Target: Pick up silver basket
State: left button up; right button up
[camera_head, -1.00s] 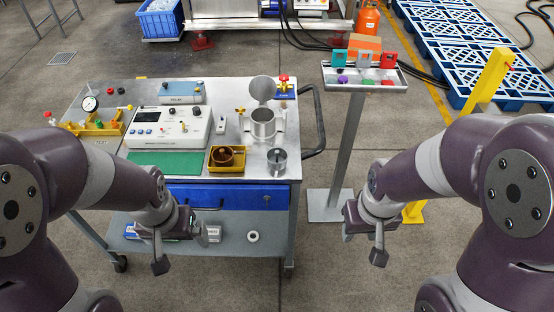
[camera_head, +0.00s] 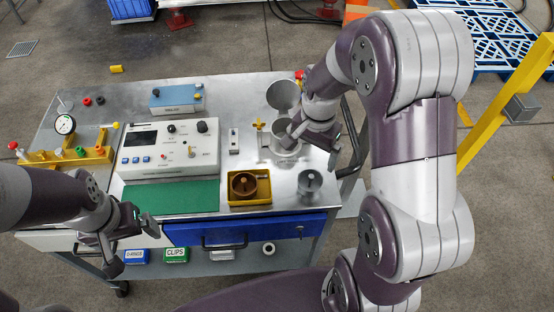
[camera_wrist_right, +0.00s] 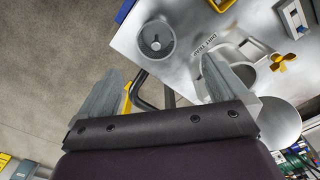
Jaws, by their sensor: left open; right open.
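A small silver cup-like basket (camera_head: 309,184) with a post in its middle stands upright near the table's front right corner. It also shows in the right wrist view (camera_wrist_right: 156,38), beyond my fingers. Behind it is a larger silver cylinder (camera_head: 283,148) with its round lid (camera_head: 283,94) raised, partly hidden by my right gripper. My right gripper (camera_head: 318,148) is open over the right side of the table, above and behind the small basket and beside the larger cylinder. It holds nothing. My left gripper (camera_head: 130,240) is open and empty in front of the table's front left edge.
A yellow tray (camera_head: 235,202) holding a brown round part (camera_head: 243,184) is left of the basket. A white control box (camera_head: 168,150), green mat (camera_head: 172,197) and yellow gauge stand (camera_head: 62,157) fill the left. A black handle (camera_wrist_right: 150,95) runs beside the table edge.

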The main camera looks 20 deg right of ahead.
aim_at(311, 176)
jog(key=shift+m, duration=0.7)
jog(key=f, duration=0.7)
jog(key=shift+s+d+f, duration=0.1)
jog(key=shift+s+f, duration=0.2)
jog(key=shift+s, duration=0.05)
jog(key=f+p, duration=0.1)
jog(key=f, duration=0.3)
jog(key=shift+d, duration=0.2)
jog(key=shift+f, duration=0.3)
jog(key=shift+w+f, duration=0.1)
jog(key=shift+w, duration=0.1)
jog(key=shift+s, duration=0.15)
jog(key=c, duration=1)
pick_arm(q)
jog(key=shift+s+d+r, duration=0.2)
jog(key=shift+s+r, duration=0.4)
jog(key=shift+r, duration=0.1)
